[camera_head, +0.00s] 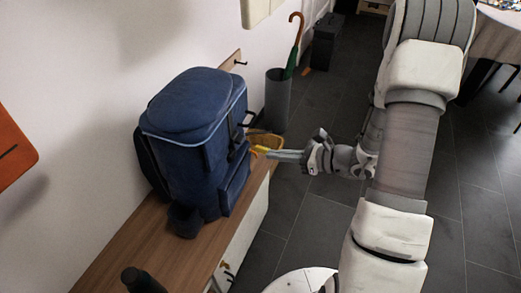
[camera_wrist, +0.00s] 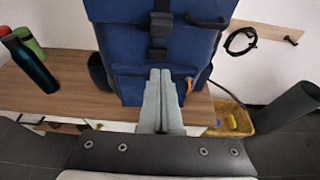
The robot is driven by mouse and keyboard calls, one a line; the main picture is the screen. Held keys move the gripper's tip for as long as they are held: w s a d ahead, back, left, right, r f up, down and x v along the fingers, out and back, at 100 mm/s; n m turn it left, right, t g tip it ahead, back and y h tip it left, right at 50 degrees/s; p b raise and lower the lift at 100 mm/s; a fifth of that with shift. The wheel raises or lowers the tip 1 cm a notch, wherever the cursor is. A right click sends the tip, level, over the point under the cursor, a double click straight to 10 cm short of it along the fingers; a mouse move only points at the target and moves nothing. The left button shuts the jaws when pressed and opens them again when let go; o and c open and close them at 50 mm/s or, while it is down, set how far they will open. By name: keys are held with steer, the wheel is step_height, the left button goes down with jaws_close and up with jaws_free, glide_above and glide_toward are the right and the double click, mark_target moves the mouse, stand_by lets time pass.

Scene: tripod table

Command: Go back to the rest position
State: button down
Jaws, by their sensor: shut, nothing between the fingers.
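My gripper (camera_head: 272,154) is shut and empty. In the head view its fingers point left toward the blue backpack (camera_head: 195,120), near the front edge of the wooden bench. In the wrist view the closed fingers (camera_wrist: 161,82) lie in front of the backpack's lower front pocket (camera_wrist: 130,72). I cannot tell whether the fingertips touch the backpack. The backpack stands upright on the bench against the wall.
The wooden bench (camera_head: 118,250) runs along the wall. A dark bottle (camera_wrist: 30,65) stands on it. A yellow basket (camera_wrist: 237,108) sits beyond the backpack, beside a grey umbrella stand (camera_head: 277,100). Hooks on a rail (camera_wrist: 265,32) are on the wall. Dark floor right of the bench is open.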

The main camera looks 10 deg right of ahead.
steer(key=shift+s+d+r, duration=0.2)
steer(key=shift+s+d, duration=0.2)
steer(key=shift+d, duration=0.15)
steer(key=shift+a+r, duration=0.1)
steer(key=s+a+r+n+g+h, duration=0.3)
steer(key=s+r+n+g, duration=0.1)
steer(key=s+r+n, duration=0.35)
steer(key=s+a+r+n+g+h, duration=0.2)
steer(key=s+a+r+n+g, duration=0.1)
steer(key=s+r+n, duration=0.5)
steer(key=s+d+r+n+t+h, duration=0.3)
steer(key=d+r+n+t+h, duration=0.3)
steer(key=n, duration=0.3)
step_height(320, 180, up, 20)
steer(key=g+h+p, duration=0.1)
steer(key=p, duration=1.9)
